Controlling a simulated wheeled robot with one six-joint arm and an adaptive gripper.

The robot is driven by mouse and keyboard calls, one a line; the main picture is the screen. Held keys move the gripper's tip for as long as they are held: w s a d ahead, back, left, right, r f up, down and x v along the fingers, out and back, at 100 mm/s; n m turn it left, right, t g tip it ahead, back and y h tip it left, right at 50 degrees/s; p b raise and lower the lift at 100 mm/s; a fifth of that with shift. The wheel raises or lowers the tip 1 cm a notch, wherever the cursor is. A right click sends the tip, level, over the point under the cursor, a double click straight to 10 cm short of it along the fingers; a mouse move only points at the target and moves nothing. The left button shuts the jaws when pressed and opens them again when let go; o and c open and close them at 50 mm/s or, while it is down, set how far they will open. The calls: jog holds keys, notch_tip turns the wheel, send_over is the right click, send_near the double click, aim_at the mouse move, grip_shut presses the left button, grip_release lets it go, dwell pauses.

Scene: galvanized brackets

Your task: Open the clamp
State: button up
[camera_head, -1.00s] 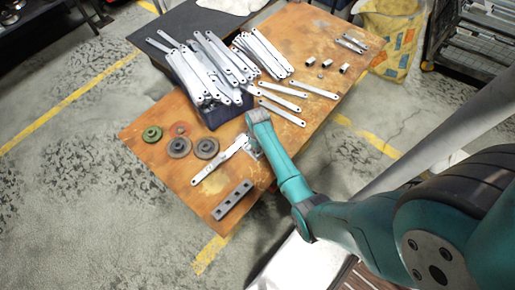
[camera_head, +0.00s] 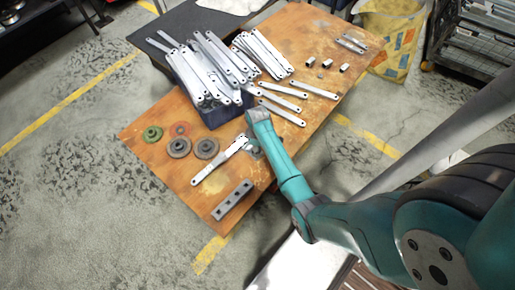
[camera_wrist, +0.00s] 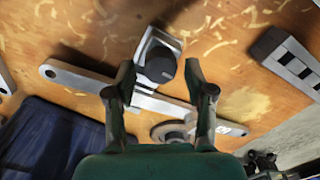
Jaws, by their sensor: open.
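The clamp (camera_wrist: 158,44) shows in the wrist view as a small metal fixture with a round black knob (camera_wrist: 160,65). A flat galvanized bracket (camera_wrist: 83,79) lies across it. My gripper (camera_wrist: 160,68) is open, with one finger on each side of the knob in that view; I cannot tell whether they touch it. In the head view the clamp (camera_head: 253,151) is mostly hidden by my arm, at the right end of the bracket (camera_head: 213,166). My gripper is hidden there behind my arm.
The wooden table (camera_head: 155,160) bears a dark blue bin (camera_head: 205,117) heaped with brackets, several loose brackets (camera_head: 281,112), round gear-like parts (camera_head: 179,147) and a grey block with holes (camera_head: 232,200). The block (camera_wrist: 287,60) also shows in the wrist view. The table's front edge is close.

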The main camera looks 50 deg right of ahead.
jog(key=shift+r, duration=2.55)
jog(key=s+a+f+t, duration=0.1)
jog(key=s+a, duration=0.1)
jog(key=a, duration=0.1)
jog(key=s+a+f+t, duration=0.1)
jog(key=s+a+f, duration=0.1)
jog(key=s, duration=0.1)
jog(key=s+a+f+m+t+h, duration=0.1)
jog(key=s+a, duration=0.2)
jog(key=shift+a+f, duration=0.2)
jog(key=shift+a, duration=0.1)
jog(key=s+a+r+m+t, duration=0.2)
jog(key=s+a+r+t, duration=0.25)
jog(key=s+r, duration=0.4)
jog(key=s+a+r+m+t, duration=0.1)
jog(key=s+a+r+t, duration=0.4)
jog(key=s+r, duration=0.4)
jog(key=s+a+r, duration=0.1)
jog(key=s+r, duration=0.1)
jog(key=r, duration=0.3)
jog(key=s+a+r+m+t, duration=0.1)
jog(key=s+r, duration=0.1)
jog(key=r, duration=0.4)
jog(key=s+a+r+t+y, duration=0.1)
jog(key=s+r, duration=0.2)
jog(key=r, duration=0.3)
jog(key=shift+a, duration=0.2)
